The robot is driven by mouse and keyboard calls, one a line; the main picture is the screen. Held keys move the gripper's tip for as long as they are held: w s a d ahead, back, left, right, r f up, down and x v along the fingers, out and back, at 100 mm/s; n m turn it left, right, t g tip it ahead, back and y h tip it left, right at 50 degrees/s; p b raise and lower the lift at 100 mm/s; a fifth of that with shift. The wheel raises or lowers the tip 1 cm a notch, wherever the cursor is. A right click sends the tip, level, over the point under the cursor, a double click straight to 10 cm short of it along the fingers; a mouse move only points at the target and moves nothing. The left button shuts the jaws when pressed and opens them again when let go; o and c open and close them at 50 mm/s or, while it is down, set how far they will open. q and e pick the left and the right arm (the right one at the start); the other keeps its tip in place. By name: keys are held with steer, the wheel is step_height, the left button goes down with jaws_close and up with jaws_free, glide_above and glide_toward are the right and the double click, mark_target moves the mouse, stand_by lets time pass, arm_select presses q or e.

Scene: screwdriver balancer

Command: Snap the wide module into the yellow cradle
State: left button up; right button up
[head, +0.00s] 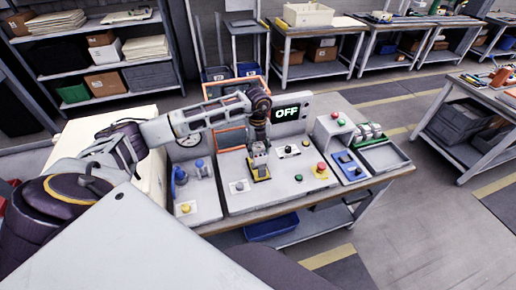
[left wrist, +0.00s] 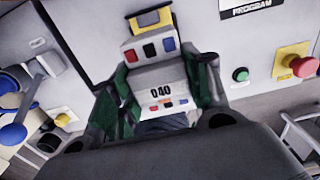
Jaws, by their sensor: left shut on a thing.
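My left gripper (head: 258,152) reaches down over the middle of the grey workbench panel and is shut on a light grey module (left wrist: 158,97) marked "040". In the left wrist view the dark green fingers (left wrist: 158,88) flank the module's sides. A block with black, red and blue squares (left wrist: 150,49) shows at its far end. The yellow cradle (head: 262,175) shows just below the gripper; a yellow edge (left wrist: 151,20) also shows beyond the block in the left wrist view. I cannot tell whether the module is fully seated. My right gripper is not in view.
A display (head: 287,113) reads "OFF" behind the panel. A red button on yellow (head: 321,169) and a green button (head: 299,178) are to the right. A blue switch block (head: 348,166) and grey tray (head: 384,156) are further right.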

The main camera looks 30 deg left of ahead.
arm_select(q)
steer(key=shift+f+b, duration=0.4)
steer(key=shift+f, duration=0.35)
steer(key=shift+f+b, duration=0.45)
steer(key=shift+f, duration=0.55)
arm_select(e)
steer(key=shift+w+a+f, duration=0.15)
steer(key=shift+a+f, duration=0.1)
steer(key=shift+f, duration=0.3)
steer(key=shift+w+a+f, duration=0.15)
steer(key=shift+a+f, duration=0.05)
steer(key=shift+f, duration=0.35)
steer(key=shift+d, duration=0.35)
arm_select(q)
steer(key=shift+f+b, duration=0.45)
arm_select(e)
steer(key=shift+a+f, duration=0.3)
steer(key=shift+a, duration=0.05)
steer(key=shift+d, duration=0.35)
arm_select(q)
steer(key=shift+s+f, duration=0.1)
steer(key=shift+f, duration=0.15)
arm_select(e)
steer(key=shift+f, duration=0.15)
arm_select(q)
steer(key=shift+f, duration=0.1)
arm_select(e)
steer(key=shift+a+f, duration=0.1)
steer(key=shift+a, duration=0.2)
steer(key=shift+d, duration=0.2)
